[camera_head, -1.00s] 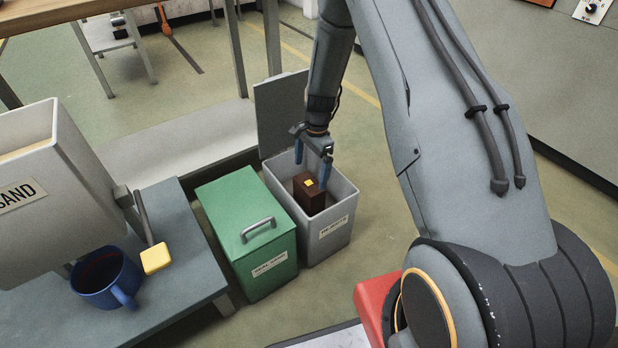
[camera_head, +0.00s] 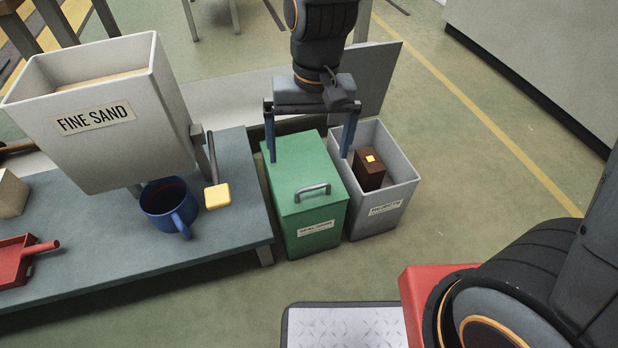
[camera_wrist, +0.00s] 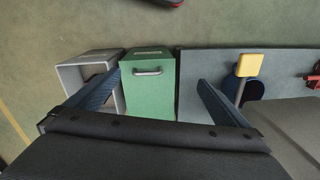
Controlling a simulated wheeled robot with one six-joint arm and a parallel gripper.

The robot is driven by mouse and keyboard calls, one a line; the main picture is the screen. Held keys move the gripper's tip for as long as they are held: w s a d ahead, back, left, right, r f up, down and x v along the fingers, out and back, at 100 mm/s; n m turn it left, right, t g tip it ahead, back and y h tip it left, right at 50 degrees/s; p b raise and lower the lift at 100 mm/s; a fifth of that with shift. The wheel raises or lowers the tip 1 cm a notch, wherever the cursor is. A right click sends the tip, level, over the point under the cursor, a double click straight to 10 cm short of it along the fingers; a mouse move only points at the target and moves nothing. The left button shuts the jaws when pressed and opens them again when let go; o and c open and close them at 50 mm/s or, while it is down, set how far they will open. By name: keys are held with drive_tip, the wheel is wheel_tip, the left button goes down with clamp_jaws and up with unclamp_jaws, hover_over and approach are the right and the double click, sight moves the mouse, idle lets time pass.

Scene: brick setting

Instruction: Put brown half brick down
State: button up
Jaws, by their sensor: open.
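The brown half brick (camera_head: 369,170), with a small yellow mark on top, is inside the open grey bin labelled as rejects (camera_head: 403,182). It seems to stand upright, though its base is hidden by the bin's walls. My gripper (camera_head: 308,158) is open and empty, its fingers wide apart above the lidded green bin (camera_head: 302,206), up and left of the brick. In the wrist view the green bin (camera_wrist: 149,95) shows between the blue fingers, and the left finger partly covers the grey bin (camera_wrist: 72,76).
Floor to the right is clear.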

drive_tip(key=s+r+n, duration=0.2)
drive_tip(key=s+n, duration=0.3)
drive_tip(key=s, duration=0.5)
drive_tip(key=shift+s+r, duration=0.35)
drive_tip(key=shift+r, duration=0.05)
drive_tip(key=shift+r, duration=0.1)
idle(0.5)
